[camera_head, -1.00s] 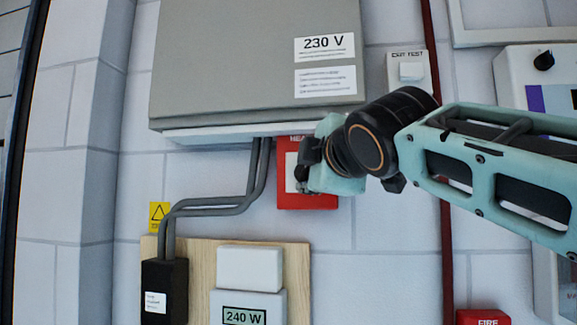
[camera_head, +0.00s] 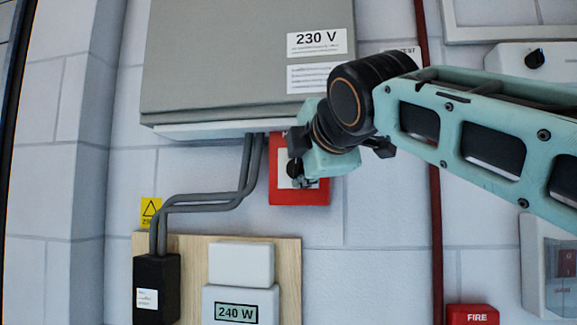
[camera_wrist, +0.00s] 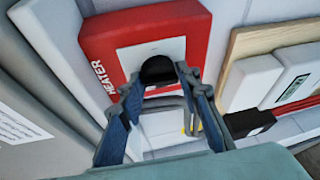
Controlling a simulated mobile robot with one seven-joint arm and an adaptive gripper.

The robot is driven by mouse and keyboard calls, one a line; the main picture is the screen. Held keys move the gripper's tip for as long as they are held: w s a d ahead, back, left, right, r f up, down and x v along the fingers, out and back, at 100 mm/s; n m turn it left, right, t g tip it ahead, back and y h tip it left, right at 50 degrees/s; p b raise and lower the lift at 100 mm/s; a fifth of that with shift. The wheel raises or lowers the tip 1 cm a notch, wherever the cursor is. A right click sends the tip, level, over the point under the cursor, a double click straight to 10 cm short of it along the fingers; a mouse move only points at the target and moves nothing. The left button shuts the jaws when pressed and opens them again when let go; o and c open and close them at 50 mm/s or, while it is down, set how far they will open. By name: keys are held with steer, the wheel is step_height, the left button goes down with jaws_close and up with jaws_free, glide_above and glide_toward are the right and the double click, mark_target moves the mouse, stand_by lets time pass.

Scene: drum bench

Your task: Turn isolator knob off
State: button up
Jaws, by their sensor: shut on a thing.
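The black isolator knob (camera_wrist: 157,70) sits on a white face in a red plate marked HEATER (camera_wrist: 97,48). In the wrist view the knob is between the fingertips of my gripper (camera_wrist: 158,84), which is shut on it. In the head view the red plate (camera_head: 281,190) is on the wall below the grey 230 V cabinet. My gripper (camera_head: 298,178) is in front of the plate there and covers much of its face. The knob's pointer mark cannot be made out.
The grey cabinet (camera_head: 220,60) overhangs just above the plate. Grey conduits (camera_head: 200,205) run down at its left to a black box (camera_head: 157,290). A 240 W meter (camera_head: 240,312) is on a wooden board below. A red pipe (camera_head: 436,220) runs vertically at right.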

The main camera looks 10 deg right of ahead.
steer(key=o, duration=1.1)
steer(key=shift+r, duration=0.1)
steer(key=s, duration=0.4)
steer(key=s+r, duration=0.1)
steer(key=s, duration=0.7)
steer(key=shift+d+r, duration=0.3)
steer(key=shift+r, duration=0.05)
steer(key=s+f+m+g, duration=0.3)
steer(key=f+m, duration=0.3)
steer(key=f, duration=1)
steer(key=s+f+m+g, duration=0.3)
steer(key=f+m, duration=0.4)
steer(key=f, duration=1)
steer(key=s+f+m+g, duration=0.3)
steer(key=f+m, duration=0.3)
steer(key=f, duration=1.1)
steer(key=shift+s+d+f+m+g+h, duration=0.15)
steer(key=shift+s+d+m+g+h, duration=0.25)
steer(key=shift+g, duration=0.5)
